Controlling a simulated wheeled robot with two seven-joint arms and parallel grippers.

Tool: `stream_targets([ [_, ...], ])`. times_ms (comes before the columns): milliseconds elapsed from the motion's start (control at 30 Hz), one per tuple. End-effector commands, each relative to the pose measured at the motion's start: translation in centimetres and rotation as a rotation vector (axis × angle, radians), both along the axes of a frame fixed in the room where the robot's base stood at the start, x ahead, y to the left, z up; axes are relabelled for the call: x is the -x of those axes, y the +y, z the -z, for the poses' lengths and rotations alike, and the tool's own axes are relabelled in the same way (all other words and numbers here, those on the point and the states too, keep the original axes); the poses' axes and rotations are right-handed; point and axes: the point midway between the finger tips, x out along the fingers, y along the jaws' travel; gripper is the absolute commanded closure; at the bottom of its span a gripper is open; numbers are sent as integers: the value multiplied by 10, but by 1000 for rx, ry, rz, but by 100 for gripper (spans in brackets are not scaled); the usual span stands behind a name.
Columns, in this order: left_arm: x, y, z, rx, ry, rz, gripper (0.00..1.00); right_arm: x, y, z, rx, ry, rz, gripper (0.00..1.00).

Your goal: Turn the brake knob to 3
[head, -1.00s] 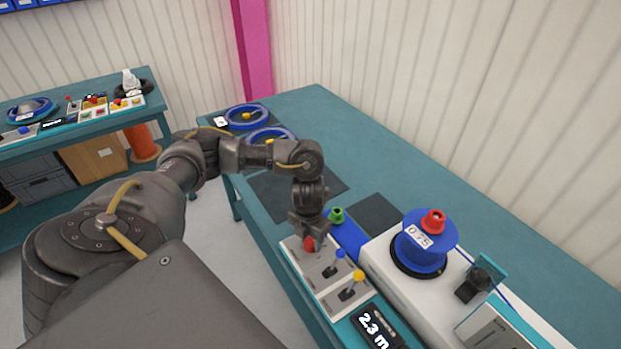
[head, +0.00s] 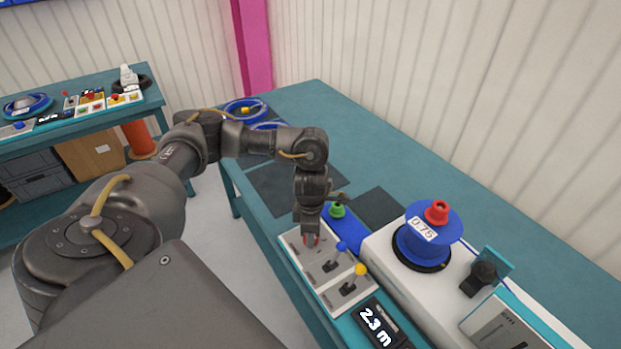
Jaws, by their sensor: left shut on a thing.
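My left gripper (head: 311,239) points down at the far end of the white control panel (head: 330,290). It is shut on a red knob (head: 312,241), which is mostly hidden between the fingers. Markings around this knob are too small or covered to read, so I cannot tell its setting. A display (head: 377,325) beside the panel reads 2.3 m. My right gripper is not in view.
A blue reel (head: 428,238) labelled 0.75 with a red top knob sits on a white machine right of the panel. A green knob (head: 337,211) stands close behind my gripper. A black knob (head: 484,273) is at right. The table's far right is clear.

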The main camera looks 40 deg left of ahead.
Motion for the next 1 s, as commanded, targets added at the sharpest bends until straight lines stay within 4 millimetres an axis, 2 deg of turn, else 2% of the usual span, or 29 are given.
stream_targets([
  [400,-1,0,0,1,-1,254,86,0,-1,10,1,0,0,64],
  [1000,-1,0,0,0,0,324,86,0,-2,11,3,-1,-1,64],
])
